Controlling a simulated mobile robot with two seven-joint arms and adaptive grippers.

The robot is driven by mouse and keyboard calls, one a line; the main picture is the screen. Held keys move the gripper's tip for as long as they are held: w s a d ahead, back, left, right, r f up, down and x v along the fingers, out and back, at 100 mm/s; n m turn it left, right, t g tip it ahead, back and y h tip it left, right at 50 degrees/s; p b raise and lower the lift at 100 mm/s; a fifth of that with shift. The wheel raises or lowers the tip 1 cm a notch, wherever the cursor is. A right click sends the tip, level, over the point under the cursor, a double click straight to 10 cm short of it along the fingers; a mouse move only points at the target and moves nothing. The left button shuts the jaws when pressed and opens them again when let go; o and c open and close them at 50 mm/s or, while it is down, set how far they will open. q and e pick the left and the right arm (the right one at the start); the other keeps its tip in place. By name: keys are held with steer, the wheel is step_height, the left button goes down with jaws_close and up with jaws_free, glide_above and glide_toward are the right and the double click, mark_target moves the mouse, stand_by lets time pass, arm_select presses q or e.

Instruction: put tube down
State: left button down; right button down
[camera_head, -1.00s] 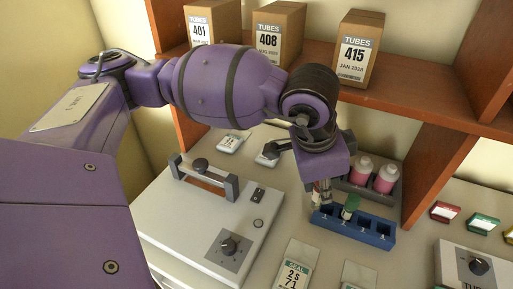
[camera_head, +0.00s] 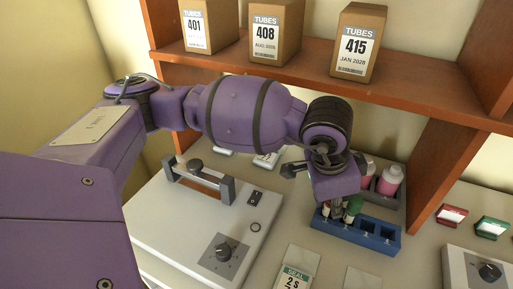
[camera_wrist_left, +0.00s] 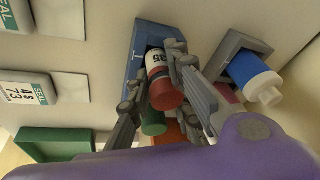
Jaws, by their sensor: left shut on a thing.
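My left gripper (camera_head: 332,208) is low over the left end of the blue rack (camera_head: 372,238). In the left wrist view, my left gripper (camera_wrist_left: 158,82) is shut on a tube with a red cap (camera_wrist_left: 164,94) and a white label. The tube's far end lies over or in an end slot of the blue rack (camera_wrist_left: 147,38); I cannot tell how deep it sits. A green-capped tube (camera_head: 353,206) stands in the rack beside it, and its green cap shows in the left wrist view (camera_wrist_left: 153,124). My right gripper is not in view.
A grey holder (camera_head: 390,206) with pink bottles (camera_head: 390,180) stands just behind the blue rack. A white lidded device (camera_head: 190,235) with a handle is at the left. A wooden shelf (camera_head: 300,72) with tube boxes hangs above my arm.

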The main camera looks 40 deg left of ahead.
arm_select(q)
steer(key=shift+f, duration=0.15)
steer(key=c, duration=1.6)
jaws_free()
steer(key=shift+w, duration=0.1)
steer(key=shift+r, duration=0.2)
steer(key=shift+r, duration=0.15)
steer(key=v, duration=1.2)
